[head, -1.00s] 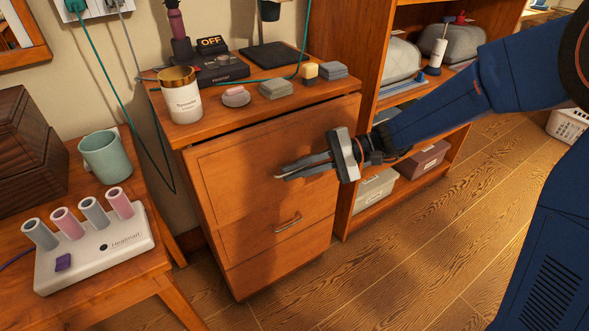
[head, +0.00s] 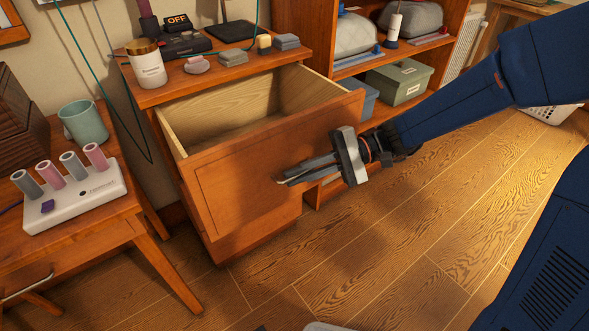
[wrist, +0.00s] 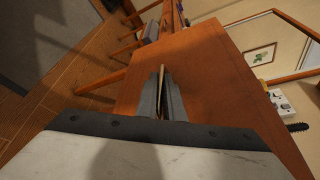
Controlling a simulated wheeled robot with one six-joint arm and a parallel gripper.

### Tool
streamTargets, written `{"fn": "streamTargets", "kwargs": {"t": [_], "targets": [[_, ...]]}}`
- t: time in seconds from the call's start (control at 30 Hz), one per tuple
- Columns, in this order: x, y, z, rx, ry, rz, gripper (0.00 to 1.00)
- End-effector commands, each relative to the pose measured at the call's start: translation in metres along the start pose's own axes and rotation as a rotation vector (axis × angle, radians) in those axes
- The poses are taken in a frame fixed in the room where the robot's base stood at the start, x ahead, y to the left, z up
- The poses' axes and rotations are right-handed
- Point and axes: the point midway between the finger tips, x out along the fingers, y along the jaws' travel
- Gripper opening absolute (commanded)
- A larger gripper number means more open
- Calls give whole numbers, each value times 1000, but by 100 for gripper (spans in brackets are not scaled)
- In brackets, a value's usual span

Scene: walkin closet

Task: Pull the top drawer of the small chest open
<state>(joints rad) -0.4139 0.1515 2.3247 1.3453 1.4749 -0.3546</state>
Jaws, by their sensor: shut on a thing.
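The small chest (head: 170,97) is wooden and stands against the wall. Its top drawer (head: 245,166) is pulled well out, and its pale inside looks empty. My gripper (head: 283,181) is at the drawer's front, its fingers shut on the drawer handle, which the fingers mostly hide. In the wrist view, the fingers (wrist: 162,92) are close together in front of the brown drawer front (wrist: 205,80). The lower drawers are mostly hidden below the open one.
A candle jar (head: 146,64), soaps and a dark box stand on the chest top. A side table (head: 90,215) with a white roller base (head: 80,196) and a green mug (head: 84,122) is at left. A shelf unit (head: 303,25) stands at right. Wood floor in front is clear.

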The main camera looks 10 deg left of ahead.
Motion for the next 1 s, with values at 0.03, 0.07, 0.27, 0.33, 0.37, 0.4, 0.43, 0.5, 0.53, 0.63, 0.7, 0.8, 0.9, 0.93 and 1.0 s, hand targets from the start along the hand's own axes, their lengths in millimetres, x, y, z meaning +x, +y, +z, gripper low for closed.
{"fn": "streamTargets", "kwargs": {"t": [0.03,0.07,0.27,0.33,0.37,0.4,0.43,0.5,0.53,0.63,0.7,0.8,0.9,0.93,1.0], "targets": [[0,0,0,0,1,0,0],[-1,0,0,0,1,0,0],[-1,0,0,0,1,0,0],[-1,0,0,0,1,0,12],[-1,0,0,0,1,0,15],[-1,0,0,0,1,0,15],[0,0,0,0,1,0,15],[0,0,0,0,1,0,15],[0,0,0,0,1,0,15],[-1,0,0,0,1,0,15],[-2,0,0,0,1,-1,15],[-8,0,0,0,2,-2,15],[-20,0,0,0,3,-1,15],[-24,0,0,1,4,-2,15],[-35,0,0,1,3,-2,15]]}}
